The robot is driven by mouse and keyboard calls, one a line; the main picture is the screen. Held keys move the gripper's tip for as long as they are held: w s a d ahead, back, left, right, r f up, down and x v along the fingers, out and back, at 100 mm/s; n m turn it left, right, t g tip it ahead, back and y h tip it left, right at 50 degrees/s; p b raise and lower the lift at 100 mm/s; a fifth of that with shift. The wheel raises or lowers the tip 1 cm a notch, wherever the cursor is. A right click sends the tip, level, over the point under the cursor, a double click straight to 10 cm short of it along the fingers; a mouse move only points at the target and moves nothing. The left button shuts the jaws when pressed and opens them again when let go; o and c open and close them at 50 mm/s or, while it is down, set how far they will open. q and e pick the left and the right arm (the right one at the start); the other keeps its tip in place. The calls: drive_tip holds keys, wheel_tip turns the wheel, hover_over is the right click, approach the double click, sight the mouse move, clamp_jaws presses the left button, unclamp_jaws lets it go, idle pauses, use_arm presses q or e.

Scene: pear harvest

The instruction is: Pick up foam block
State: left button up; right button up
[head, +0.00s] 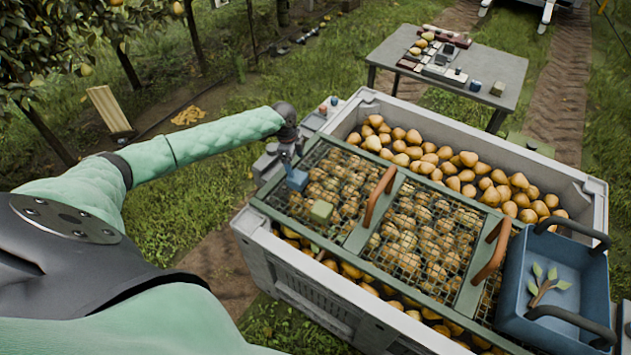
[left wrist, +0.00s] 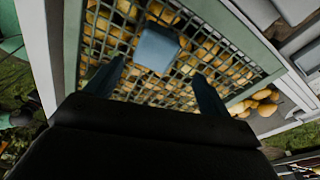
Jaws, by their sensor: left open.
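A small blue block (head: 297,180), which looks like the foam block, sits on the wire mesh lid (head: 345,192) over the pear bin, near its left end. A green block (head: 321,211) lies on the same mesh, a little to the right and nearer. My left gripper (head: 289,158) is right above the blue block, pointing down. In the left wrist view the blue block (left wrist: 157,47) shows just beyond and between the spread fingers (left wrist: 158,72), and no grip on it is seen. My right gripper is not in view.
The bin (head: 572,188) is full of pears, with brown handles (head: 380,196) rising from the mesh frame. A blue tray (head: 575,262) holding a leafy twig sits at the right end. A grey table (head: 497,70) with items stands behind.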

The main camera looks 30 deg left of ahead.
sight(297, 176)
use_arm(q)
drive_tip(key=shift+s+m, duration=0.35)
drive_tip(key=shift+m, duration=0.25)
drive_tip(key=shift+s+a+m, duration=0.15)
drive_tip(key=shift+m, duration=0.55)
drive_tip(key=shift+d+f, duration=0.25)
drive_tip(key=shift+f, duration=0.2)
drive_tip(key=shift+f+p, duration=0.45)
drive_tip(key=shift+f, duration=0.5)
drive_tip(key=f, duration=0.1)
drive_tip(key=f+p, duration=0.2)
drive_tip(key=shift+w+d+f, duration=0.25)
drive_tip(key=shift+d+f, duration=0.05)
drive_tip(key=shift+d, duration=0.05)
drive_tip(key=shift+f+p, duration=0.35)
drive_tip(key=shift+f, duration=0.35)
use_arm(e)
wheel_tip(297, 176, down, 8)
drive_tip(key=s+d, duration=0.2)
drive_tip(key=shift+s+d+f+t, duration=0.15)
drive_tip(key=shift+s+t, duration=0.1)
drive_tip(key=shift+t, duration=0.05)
